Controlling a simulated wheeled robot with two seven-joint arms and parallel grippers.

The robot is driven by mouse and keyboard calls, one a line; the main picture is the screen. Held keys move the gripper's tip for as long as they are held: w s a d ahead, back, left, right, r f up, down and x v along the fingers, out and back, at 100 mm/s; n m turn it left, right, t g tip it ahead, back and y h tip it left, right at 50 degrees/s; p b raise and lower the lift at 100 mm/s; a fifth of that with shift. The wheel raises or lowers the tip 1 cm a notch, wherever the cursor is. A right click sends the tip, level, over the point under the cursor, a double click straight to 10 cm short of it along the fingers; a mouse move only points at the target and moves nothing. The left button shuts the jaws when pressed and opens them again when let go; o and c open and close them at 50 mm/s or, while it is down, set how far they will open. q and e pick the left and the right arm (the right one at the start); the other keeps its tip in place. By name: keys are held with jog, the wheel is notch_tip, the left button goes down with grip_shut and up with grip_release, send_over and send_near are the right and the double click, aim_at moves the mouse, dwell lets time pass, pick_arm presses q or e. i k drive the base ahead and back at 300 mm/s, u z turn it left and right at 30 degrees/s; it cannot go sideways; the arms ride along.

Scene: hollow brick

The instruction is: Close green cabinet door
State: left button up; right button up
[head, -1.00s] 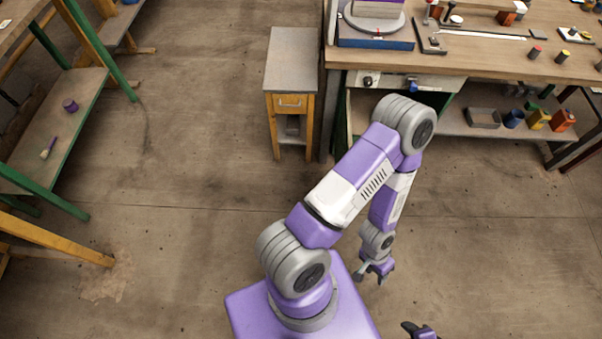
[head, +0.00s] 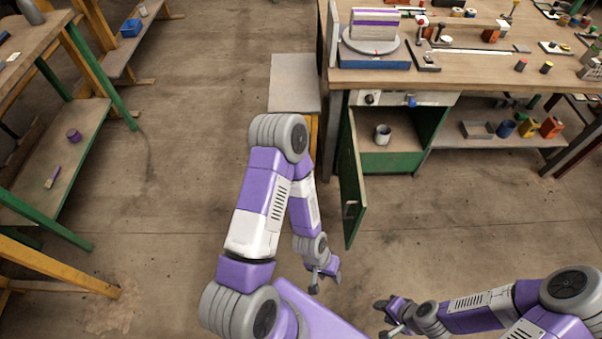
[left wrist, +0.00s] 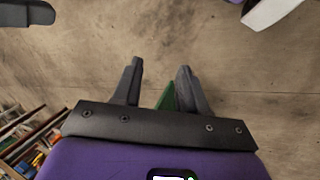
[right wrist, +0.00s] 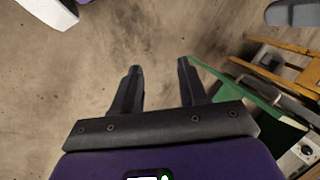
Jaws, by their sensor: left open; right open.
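The green cabinet door (head: 351,185) stands open below the workbench. The cabinet (head: 392,162) is open with a grey cup (head: 382,135) inside. My left gripper (head: 326,282) is open and empty, left of and nearer me than the door; a green piece, apparently the door, shows between its fingers (left wrist: 160,75) in the left wrist view. My right gripper (head: 383,311) is open and empty, apart from the door (right wrist: 245,92), which shows at right in the right wrist view.
The workbench (head: 460,75) holds a turntable and small tools. A small grey-topped stand (head: 296,82) is left of the cabinet. An open shelf (head: 480,143) with cans is to its right. Green-legged shelving (head: 65,145) stands far left. Floor right of the door is clear.

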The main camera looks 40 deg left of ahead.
aim_at(354, 199)
jog(key=u, duration=0.65)
jog(key=k, duration=1.1)
jog(key=u, duration=1.05)
jog(key=i, duration=1.25)
jog(key=z, duration=0.55)
jog(key=i, duration=0.85)
jog(key=z, duration=0.7)
